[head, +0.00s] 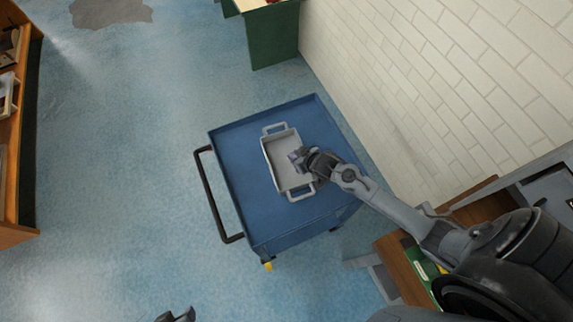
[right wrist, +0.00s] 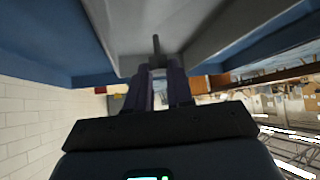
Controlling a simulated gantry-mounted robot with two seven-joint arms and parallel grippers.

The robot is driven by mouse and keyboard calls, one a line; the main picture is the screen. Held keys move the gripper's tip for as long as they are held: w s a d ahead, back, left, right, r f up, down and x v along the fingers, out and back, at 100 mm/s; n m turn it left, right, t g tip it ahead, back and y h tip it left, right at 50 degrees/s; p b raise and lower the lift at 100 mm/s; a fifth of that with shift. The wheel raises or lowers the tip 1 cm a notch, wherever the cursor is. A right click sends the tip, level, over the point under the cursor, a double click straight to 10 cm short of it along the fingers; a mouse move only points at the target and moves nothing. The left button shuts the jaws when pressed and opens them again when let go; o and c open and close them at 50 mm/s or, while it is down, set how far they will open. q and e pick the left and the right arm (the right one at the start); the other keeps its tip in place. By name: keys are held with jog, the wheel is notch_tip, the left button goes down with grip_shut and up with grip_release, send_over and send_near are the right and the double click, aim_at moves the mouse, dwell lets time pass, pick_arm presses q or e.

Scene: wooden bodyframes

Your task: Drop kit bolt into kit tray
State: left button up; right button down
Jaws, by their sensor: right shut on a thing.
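The kit tray (head: 270,156) is a light grey, shallow rectangular tray with a handle at each end. It stands on the blue cart top. My right gripper (head: 297,156) is over the right part of the tray, and its arm comes in from the right. In the right wrist view my right gripper (right wrist: 160,80) is shut on the kit bolt (right wrist: 156,47), a thin dark shaft that sticks out past the fingertips. The pale tray surface (right wrist: 125,22) shows beyond it. In the head view the bolt is too small to make out clearly. A dark tip of my left gripper (head: 176,315) shows at the bottom edge.
The blue cart (head: 232,150) has a raised rim and a black push handle (head: 207,195) on its left. A white brick wall (head: 440,80) runs along the right. A green cabinet (head: 272,38) stands at the top, and wooden shelves (head: 18,130) at the left. Open floor lies left of the cart.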

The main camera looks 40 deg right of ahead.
jog(key=c, duration=0.9)
grip_release()
jog(key=p+v, duration=0.1)
jog(key=v, duration=0.9)
jog(key=shift+s+a+r+p, duration=0.1)
jog(key=shift+s+r+p, duration=0.1)
jog(key=shift+s+p, duration=0.1)
